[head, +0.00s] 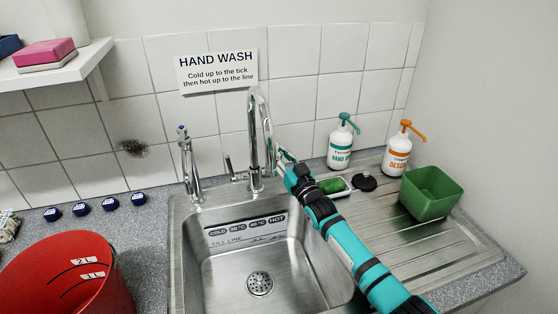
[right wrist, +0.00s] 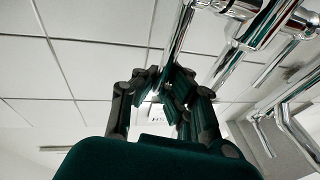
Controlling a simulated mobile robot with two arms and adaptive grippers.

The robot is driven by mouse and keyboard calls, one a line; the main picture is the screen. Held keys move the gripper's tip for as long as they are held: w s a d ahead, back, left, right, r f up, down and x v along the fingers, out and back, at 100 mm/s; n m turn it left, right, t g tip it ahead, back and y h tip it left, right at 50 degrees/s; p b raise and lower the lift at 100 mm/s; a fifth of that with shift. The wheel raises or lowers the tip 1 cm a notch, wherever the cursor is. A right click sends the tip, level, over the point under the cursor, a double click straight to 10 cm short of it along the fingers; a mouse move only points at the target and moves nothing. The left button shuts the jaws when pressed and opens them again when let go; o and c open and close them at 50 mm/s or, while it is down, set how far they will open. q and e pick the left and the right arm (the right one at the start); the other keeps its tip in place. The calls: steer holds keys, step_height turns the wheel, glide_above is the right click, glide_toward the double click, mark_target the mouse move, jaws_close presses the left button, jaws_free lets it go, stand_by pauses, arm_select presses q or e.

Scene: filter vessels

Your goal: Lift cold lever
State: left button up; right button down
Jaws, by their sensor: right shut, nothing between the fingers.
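A tall chrome swan-neck tap (head: 254,140) stands behind the steel sink (head: 183,225). A thin lever (head: 229,168) sticks up on its left side. I cannot tell from any marking that this is the cold lever. My right gripper (head: 284,157) is just right of the spout, at the tap's right side, partly hidden in the head view. In the right wrist view its dark fingers (right wrist: 163,82) are together, close to a chrome bar (right wrist: 178,40); contact is unclear. It holds nothing. My left gripper is out of view.
A slimmer blue-topped tap (head: 189,162) stands to the left. A red bucket (head: 65,275) is at the front left. Two pump bottles (head: 340,148) (head: 397,152) and a green tub (head: 428,195) stand right. A hand-wash sign (head: 217,71) hangs above.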

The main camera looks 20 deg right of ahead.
steer(key=shift+f, duration=0.15)
steer(key=c, duration=1.4)
jaws_free()
steer(key=shift+s, duration=0.1)
steer(key=shift+o, duration=0.2)
steer(key=r+v, duration=0.2)
steer(key=v, duration=1.4)
steer(key=shift+s+d+r, duration=0.25)
steer(key=shift+s+r, duration=0.05)
steer(key=shift+s, duration=0.35)
